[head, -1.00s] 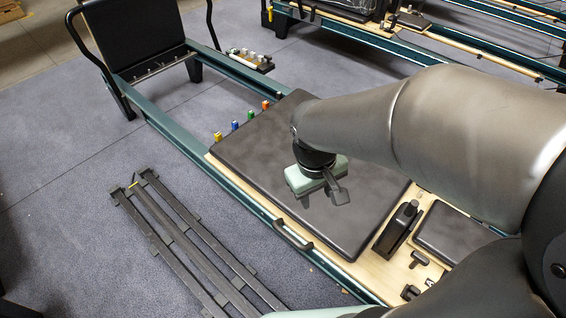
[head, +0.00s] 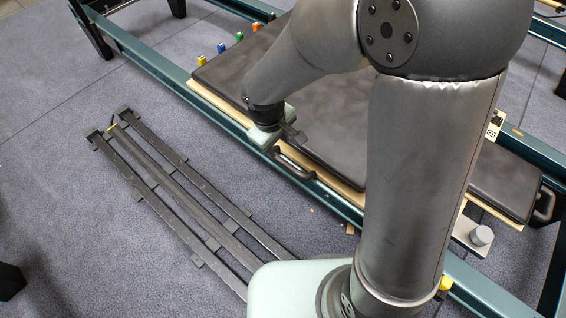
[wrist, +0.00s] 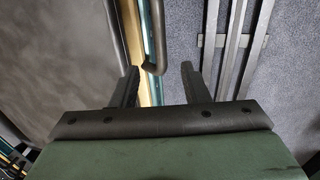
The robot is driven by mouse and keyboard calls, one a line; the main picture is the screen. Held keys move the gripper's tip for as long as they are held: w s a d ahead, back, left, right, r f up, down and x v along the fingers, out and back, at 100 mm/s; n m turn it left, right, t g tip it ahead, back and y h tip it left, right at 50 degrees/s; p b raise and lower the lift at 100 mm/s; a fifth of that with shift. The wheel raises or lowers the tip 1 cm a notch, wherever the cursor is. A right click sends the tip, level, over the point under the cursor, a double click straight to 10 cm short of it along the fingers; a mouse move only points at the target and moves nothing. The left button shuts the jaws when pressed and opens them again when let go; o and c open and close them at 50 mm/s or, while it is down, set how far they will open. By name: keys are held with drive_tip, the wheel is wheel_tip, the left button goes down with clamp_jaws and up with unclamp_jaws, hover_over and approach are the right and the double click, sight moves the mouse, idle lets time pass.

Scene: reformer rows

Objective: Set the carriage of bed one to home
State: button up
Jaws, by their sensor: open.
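The nearest bed has a teal side rail (head: 150,62) and a carriage with a dark pad (head: 325,120) on a pale wood base. A black grab handle (head: 294,164) sticks out from the carriage's near side. My gripper (wrist: 158,76) is open and empty, its fingers pointing towards the handle (wrist: 154,62) in the wrist view. The handle's curved end shows between the fingertips, nearer the left finger; I cannot tell whether they touch. The pad (wrist: 60,60) fills the wrist view's left side.
A dark floor track (head: 180,200) with parallel bars lies on the grey carpet beside the bed. Several coloured spring knobs (head: 221,48) stand at the carriage's far end. My arm hides part of the carriage.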

sight(283, 162)
drive_tip(key=f+b, duration=0.1)
drive_tip(key=f, duration=0.2)
drive_tip(key=w+d+f+b, duration=0.1)
drive_tip(key=f, duration=0.3)
drive_tip(key=f+b, duration=0.2)
drive_tip(key=f, duration=0.1)
drive_tip(key=shift+w+d+f, duration=0.2)
drive_tip(key=shift+w, duration=0.05)
clamp_jaws()
